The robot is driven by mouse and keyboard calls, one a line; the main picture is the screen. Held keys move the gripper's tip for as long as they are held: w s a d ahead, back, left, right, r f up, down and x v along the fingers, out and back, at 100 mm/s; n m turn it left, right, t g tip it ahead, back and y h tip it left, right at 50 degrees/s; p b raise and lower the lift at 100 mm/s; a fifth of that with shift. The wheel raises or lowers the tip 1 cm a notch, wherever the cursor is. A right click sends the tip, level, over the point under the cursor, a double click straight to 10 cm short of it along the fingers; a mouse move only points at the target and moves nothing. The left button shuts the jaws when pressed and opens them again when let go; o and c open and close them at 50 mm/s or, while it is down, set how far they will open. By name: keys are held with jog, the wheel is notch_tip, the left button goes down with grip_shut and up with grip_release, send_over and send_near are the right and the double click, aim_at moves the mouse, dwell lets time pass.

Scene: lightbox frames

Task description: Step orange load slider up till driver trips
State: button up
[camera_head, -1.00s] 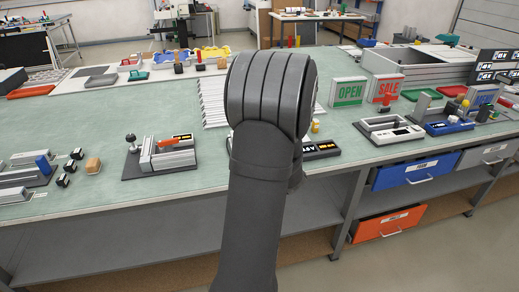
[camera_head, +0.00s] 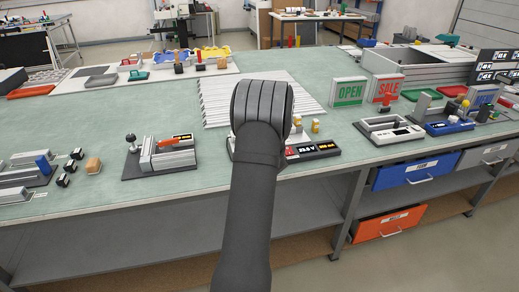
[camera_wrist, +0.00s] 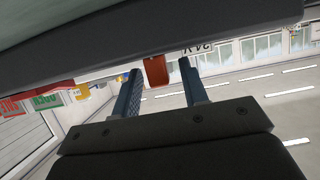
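An orange block (camera_wrist: 155,70), which looks like the load slider, shows between the two fingertips in the wrist view. My gripper (camera_wrist: 160,68) is open, with a visible gap on each side of the block; I cannot tell how far past the tips it lies. Dark lettering ending in V shows beside it. In the head view a dark driver panel (camera_head: 312,151) with lit displays shows right of my arm. My arm hides its left part, the slider and my gripper there.
A grey fixture with a red-orange handle (camera_head: 176,140) stands left of my arm. Small yellowish pieces (camera_head: 315,126) stand behind the panel. OPEN (camera_head: 349,92) and SALE (camera_head: 386,89) signs and a white tray device (camera_head: 389,130) are at right. A ribbed white mat (camera_head: 215,100) lies behind.

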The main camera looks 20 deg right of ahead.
grip_shut()
jog(key=shift+d, duration=1.25)
grip_release()
jog(key=shift+s, duration=0.1)
jog(key=v, duration=1.7)
jog(key=shift+r, duration=0.15)
